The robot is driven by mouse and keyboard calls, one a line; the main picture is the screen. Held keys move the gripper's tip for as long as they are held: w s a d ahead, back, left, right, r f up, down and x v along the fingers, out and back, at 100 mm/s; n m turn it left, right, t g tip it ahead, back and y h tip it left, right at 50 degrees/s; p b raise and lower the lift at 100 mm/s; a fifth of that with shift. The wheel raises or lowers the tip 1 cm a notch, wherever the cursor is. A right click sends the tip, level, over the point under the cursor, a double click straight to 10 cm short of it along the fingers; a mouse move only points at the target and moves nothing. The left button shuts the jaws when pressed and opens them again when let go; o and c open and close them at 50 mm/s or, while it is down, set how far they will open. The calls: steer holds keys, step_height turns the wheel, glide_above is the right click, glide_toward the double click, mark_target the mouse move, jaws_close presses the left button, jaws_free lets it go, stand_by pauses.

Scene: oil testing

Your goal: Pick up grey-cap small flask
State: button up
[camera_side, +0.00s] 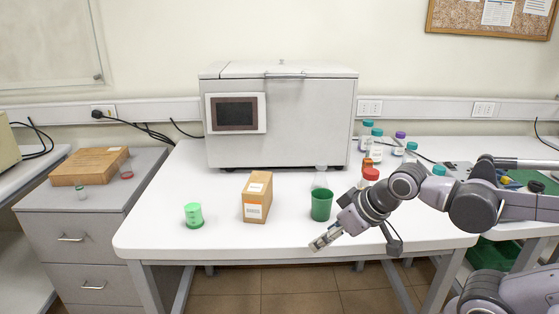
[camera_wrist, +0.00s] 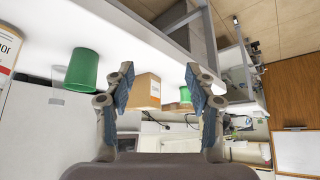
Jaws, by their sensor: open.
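I cannot make out a grey cap for certain on any flask. A small clear vessel (camera_side: 320,177) stands behind the green cup (camera_side: 321,205) in the side view; its top is pale and its cap is unclear. My gripper (camera_side: 325,238) is at the front edge of the white table, to the front of the green cup and apart from it. In the wrist view my gripper (camera_wrist: 160,74) has its two fingers spread with nothing between them. The green cup (camera_wrist: 82,71) shows there to the left of the fingers.
A cardboard box (camera_side: 257,197) and a green-lidded jar (camera_side: 194,215) stand left of the cup. A large white machine (camera_side: 282,120) is behind. Red-capped (camera_side: 370,175) and teal-capped bottles (camera_side: 376,145) stand at right.

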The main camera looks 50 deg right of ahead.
steer(key=w+d+r+m+h, duration=0.1)
steer(key=w+d+r+m, duration=0.1)
steer(key=w+d+r, duration=0.35)
steer(key=m+g+h, duration=0.2)
steer(key=m+g, duration=0.2)
steer(key=m, duration=0.1)
glide_above(319, 172)
steer(key=s, duration=0.2)
steer(key=shift+w+a+x, duration=0.1)
steer(key=shift+x, duration=2.6)
steer(key=shift+w+a+x, duration=0.15)
steer(key=shift+x, duration=2.55)
jaws_close()
